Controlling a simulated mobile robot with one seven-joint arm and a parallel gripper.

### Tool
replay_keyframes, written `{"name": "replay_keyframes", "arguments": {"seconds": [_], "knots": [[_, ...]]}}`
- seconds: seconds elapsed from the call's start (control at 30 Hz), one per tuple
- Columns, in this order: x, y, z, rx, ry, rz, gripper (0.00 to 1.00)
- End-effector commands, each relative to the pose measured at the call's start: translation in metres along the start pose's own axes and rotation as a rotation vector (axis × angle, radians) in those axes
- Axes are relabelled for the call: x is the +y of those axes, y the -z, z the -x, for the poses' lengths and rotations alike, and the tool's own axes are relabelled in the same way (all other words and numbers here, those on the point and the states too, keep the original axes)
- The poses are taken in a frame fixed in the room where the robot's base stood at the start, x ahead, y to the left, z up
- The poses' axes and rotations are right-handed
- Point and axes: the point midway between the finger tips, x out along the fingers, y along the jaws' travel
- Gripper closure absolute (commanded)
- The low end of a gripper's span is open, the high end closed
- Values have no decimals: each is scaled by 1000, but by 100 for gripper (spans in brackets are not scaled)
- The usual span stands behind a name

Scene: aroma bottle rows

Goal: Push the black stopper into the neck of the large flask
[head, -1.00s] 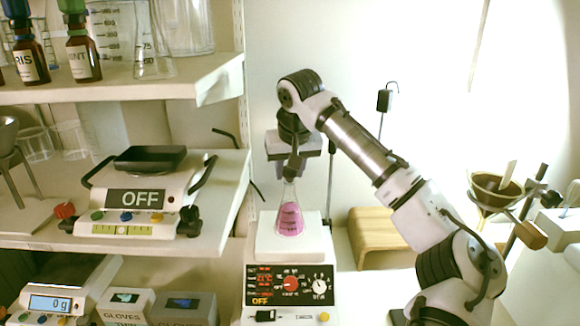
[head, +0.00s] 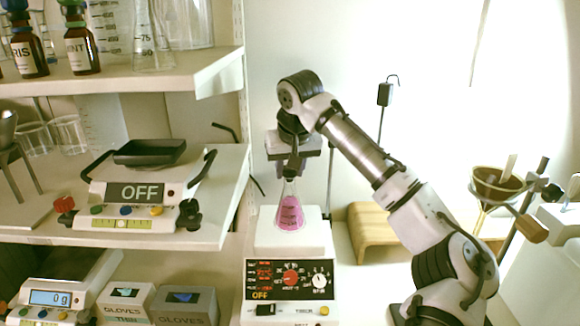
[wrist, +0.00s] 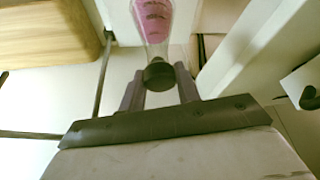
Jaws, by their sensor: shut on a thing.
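The large flask (head: 290,212) is conical and clear, with pink liquid in it. It stands upright on the white top of the hot plate (head: 272,236). The black stopper (wrist: 159,75) is between the fingers of my gripper (wrist: 159,88) in the wrist view, at the mouth of the flask (wrist: 154,22). My gripper also shows in the head view (head: 291,170), pointing down right over the flask's neck. It is shut on the stopper. The stopper's lower part is hidden, so I cannot tell how deep it sits in the neck.
Shelves with an "OFF" balance (head: 140,190) and brown bottles (head: 80,45) stand at the left. A wooden stand (head: 372,232) is right of the hot plate. A funnel on a support (head: 497,187) stands farther right.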

Motion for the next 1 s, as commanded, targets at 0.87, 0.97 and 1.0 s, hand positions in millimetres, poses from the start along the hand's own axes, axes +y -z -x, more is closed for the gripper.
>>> {"name": "replay_keyframes", "arguments": {"seconds": [0.87, 0.97, 1.0], "knots": [[-1, 7, 17, 0, 2, 1, 42], [-1, 10, 24, -1, 2, 0, 42], [0, 12, 27, -1, 2, 0, 42]]}}
